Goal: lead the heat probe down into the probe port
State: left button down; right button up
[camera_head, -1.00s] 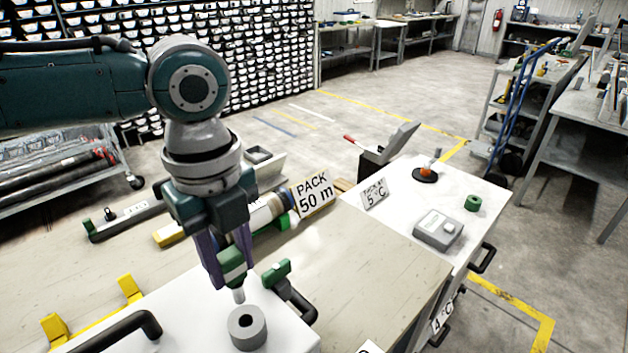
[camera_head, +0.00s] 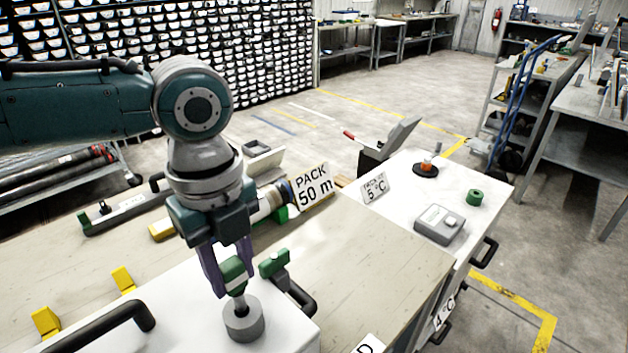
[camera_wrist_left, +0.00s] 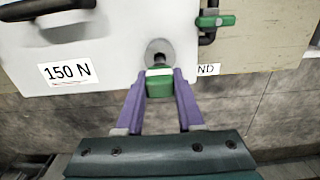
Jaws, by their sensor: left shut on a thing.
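The heat probe (camera_head: 233,271) has a green and white head and a thin metal stem. My left gripper (camera_head: 229,283) is shut on its head, with purple fingers on either side. The probe port (camera_head: 243,322) is a grey ring on the white box top at the front. The probe's stem reaches down to the ring's opening, and its lower end is hidden there; how deep it sits I cannot tell. The left wrist view shows the green probe head (camera_wrist_left: 159,84) between the fingers, right against the grey ring (camera_wrist_left: 160,50). My right gripper is not in view.
A green-handled latch (camera_head: 275,263) stands close right of the port. A black handle (camera_head: 110,325) rises from the white top at left, near yellow brackets (camera_head: 46,322). A grey box (camera_head: 439,224) and green ring (camera_head: 474,197) sit on the right white top.

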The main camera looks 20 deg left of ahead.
pick_arm(q)
jog(key=shift+f+b, duration=0.75)
jog(key=shift+f, duration=0.4)
jog(key=shift+c, duration=2.2)
grip_release()
notch_tip(320, 180, up, 10)
jog(key=shift+f+b, duration=0.1)
jog(key=shift+b, duration=0.25)
